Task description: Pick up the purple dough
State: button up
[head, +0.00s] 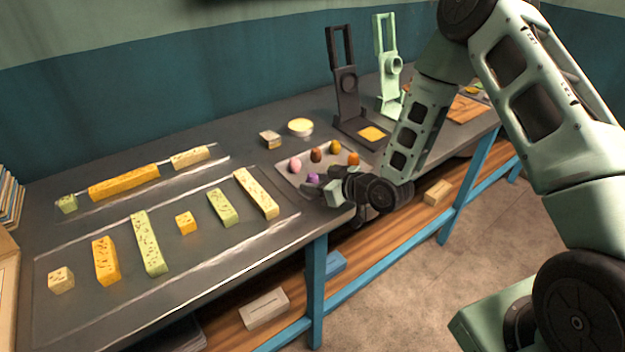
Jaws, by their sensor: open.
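The purple dough (313,178) is a small ball on a pale tray (286,167) on the dark worktop, at the tray's front side. Part of it is hidden by my gripper (318,190), which comes in from the right, low over the tray's front edge. My gripper is open, and its fingers are close to the purple dough. Whether they touch it or reach around it cannot be told at this size.
A black press (347,95) and a green press (388,75) stand behind the tray. A round tin (300,127) and a small block (270,138) sit at the back. Several yellow and green bars (148,243) lie to the left. The worktop's front edge is close to my gripper.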

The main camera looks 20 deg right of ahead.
jog(key=c, duration=0.7)
jog(key=shift+c, duration=0.2)
notch_tip(320, 180, up, 10)
jog(key=shift+b, duration=0.45)
